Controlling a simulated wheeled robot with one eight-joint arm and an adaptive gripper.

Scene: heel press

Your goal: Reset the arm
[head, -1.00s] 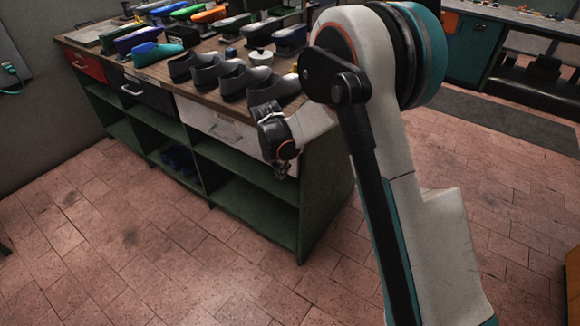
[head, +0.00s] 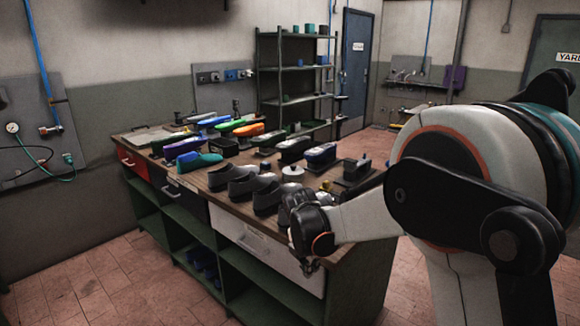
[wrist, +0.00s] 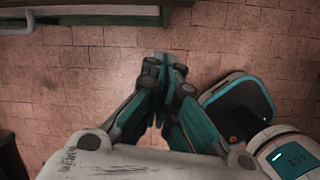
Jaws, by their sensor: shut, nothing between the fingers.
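My arm reaches in from the right of the head view, with my gripper (head: 308,262) low at the front face of the workbench (head: 258,222). In the wrist view my gripper (wrist: 165,68) points at the tiled floor. Its two teal fingers meet at the tips, and nothing is between them.
Dark shoes (head: 250,187) stand along the bench's front edge, close to my wrist. Coloured shoe lasts (head: 198,160) and a white round pot (head: 292,174) are on the bench. A shelf rack (head: 297,85) stands at the back. The floor (head: 85,280) at front left is clear.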

